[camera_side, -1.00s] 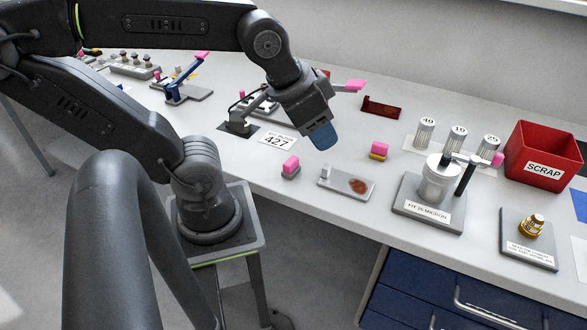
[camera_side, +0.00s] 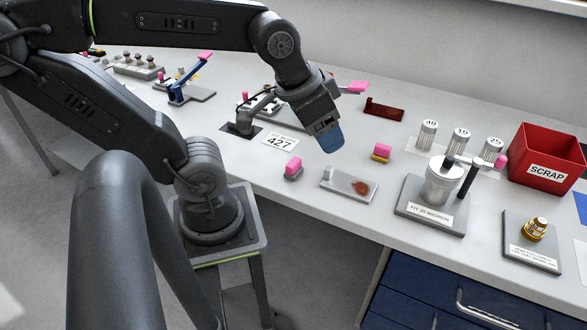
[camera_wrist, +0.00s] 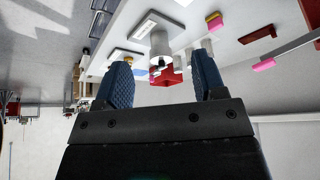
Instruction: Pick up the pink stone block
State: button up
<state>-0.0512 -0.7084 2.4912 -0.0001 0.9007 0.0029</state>
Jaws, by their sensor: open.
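Two small pink-topped blocks lie on the bench. I cannot tell which is the stone block. My gripper (camera_side: 329,140), with blue fingers, hangs above the bench, apart from both blocks. In the wrist view my gripper (camera_wrist: 161,62) is open, with nothing held between its fingers. The grey-bottomed block is not clearly seen in that view.
To the right stand a metal cup fixture (camera_side: 440,182), several labelled cylinders (camera_side: 460,140) and a red SCRAP bin (camera_side: 547,170). A lever with a pink handle (camera_side: 355,88) is close behind my gripper.

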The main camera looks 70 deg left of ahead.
jog(key=w+a+f+n+g, duration=0.3)
jog(key=a+f+n, duration=0.15)
jog(key=a, duration=0.45)
jog(key=n+g, duration=0.2)
jog(key=n, duration=0.1)
send_over(293, 162)
notch_tip(293, 162, down, 5)
jog(key=f, duration=0.8)
jog(key=shift+w+f, duration=0.15)
jog(key=shift+w, duration=0.15)
jog(key=f, duration=0.3)
jog(key=shift+s+f, duration=0.25)
jog(key=shift+f, duration=0.9)
jog(key=shift+c, duration=0.5)
jog(key=c, duration=0.9)
jog(key=shift+r, duration=0.1)
jog(key=shift+c, duration=0.3)
notch_tip(293, 162, up, 10)
jog(key=shift+f, duration=0.1)
